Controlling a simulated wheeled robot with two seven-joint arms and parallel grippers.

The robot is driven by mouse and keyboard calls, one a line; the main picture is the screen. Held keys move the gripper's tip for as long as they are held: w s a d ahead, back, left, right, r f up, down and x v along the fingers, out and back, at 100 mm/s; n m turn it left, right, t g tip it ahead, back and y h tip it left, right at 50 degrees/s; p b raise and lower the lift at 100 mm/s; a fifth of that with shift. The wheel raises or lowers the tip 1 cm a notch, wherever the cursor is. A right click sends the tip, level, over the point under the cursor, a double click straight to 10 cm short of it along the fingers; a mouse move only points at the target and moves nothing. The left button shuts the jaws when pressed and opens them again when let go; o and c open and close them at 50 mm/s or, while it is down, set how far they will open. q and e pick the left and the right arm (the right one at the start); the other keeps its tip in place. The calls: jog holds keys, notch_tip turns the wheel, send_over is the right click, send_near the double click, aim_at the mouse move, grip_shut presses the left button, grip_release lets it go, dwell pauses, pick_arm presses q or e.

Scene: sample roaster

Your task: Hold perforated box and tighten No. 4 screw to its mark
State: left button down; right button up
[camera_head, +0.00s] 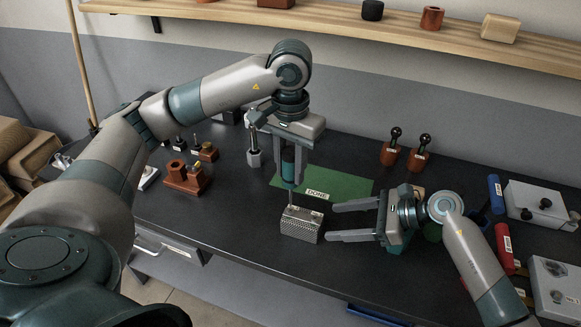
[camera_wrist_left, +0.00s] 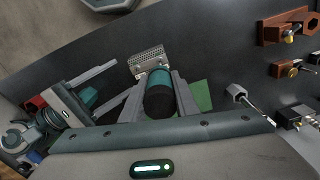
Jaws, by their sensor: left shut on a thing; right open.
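The perforated box (camera_head: 299,225), a small silvery block with holes and a white label, sits on the dark bench at the near edge of the green mat; it also shows in the left wrist view (camera_wrist_left: 149,60). My left gripper (camera_head: 289,180) is shut on a teal and black screwdriver (camera_wrist_left: 160,96) held upright above the box. Its thin shaft reaches down to the box top; I cannot tell whether the tip touches a screw. The No. 4 screw and its mark are too small to make out. My right gripper (camera_head: 332,222) is open just right of the box, fingers pointing toward it, apart from it.
The green mat (camera_head: 345,187) marked DONE lies behind the box. Brown holders with tools (camera_head: 187,180) stand at left, and two brown stands (camera_head: 419,160) at back right. Grey control boxes (camera_head: 540,205) and blue and red cylinders fill the right side. The bench before the box is clear.

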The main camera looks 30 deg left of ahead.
aim_at(306, 223)
jog(key=shift+a, duration=0.1)
jog(key=shift+x, duration=4.9)
jog(key=c, duration=0.9)
jog(key=o, duration=1)
jog(key=shift+o, duration=0.2)
jog(key=shift+r, duration=0.3)
jog(key=c, duration=1.3)
